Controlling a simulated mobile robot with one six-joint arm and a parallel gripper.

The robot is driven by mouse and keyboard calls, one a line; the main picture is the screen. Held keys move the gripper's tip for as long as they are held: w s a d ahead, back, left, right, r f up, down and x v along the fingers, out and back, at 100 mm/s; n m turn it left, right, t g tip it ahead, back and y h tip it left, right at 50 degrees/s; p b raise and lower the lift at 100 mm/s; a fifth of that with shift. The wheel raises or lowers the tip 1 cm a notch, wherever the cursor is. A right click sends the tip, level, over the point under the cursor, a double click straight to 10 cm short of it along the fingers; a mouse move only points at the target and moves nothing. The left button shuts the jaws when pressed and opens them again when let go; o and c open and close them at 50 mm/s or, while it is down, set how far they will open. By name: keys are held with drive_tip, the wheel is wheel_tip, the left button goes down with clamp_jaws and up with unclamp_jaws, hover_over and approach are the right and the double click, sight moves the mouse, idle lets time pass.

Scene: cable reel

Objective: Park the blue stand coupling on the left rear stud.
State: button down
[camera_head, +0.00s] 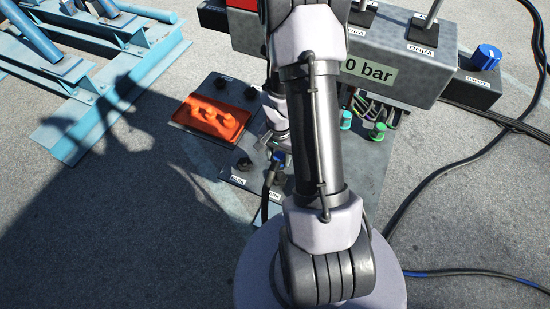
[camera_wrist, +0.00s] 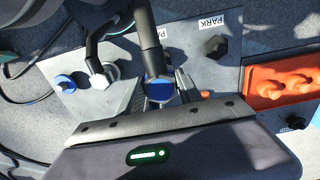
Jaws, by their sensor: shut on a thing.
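My gripper (camera_wrist: 161,92) is shut on the blue coupling (camera_wrist: 158,91), whose blue face shows between the fingers in the wrist view. A thick black hose runs from it to the top of that view. In the head view the blue coupling (camera_head: 279,157) sits beside my arm, with my gripper (camera_head: 277,150) partly hidden. A bare black stud (camera_wrist: 215,47) stands on the grey plate near a PARK label; a black stud (camera_head: 244,164) near such labels also shows in the head view. I cannot tell whether the coupling touches a stud.
A silver hex fitting (camera_wrist: 103,78) with a black hose and a blue cap (camera_wrist: 65,84) are at the wrist view's left. Green caps (camera_head: 377,131) and a grey lever box (camera_head: 408,62) stand to the right.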

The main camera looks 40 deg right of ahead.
sight(279, 176)
wheel_tip(279, 176, down, 8)
drive_tip(key=b, duration=0.6)
drive_tip(key=shift+d+f, duration=0.15)
drive_tip(key=shift+f, duration=0.15)
drive_tip(key=shift+f+b, duration=0.45)
drive_tip(key=shift+b, duration=0.4)
drive_tip(key=c, duration=0.7)
unclamp_jaws()
wheel_tip(279, 176, up, 17)
drive_tip(key=p, duration=0.7)
drive_tip(key=shift+r+p, duration=0.2)
drive_tip(key=shift+p, duration=0.2)
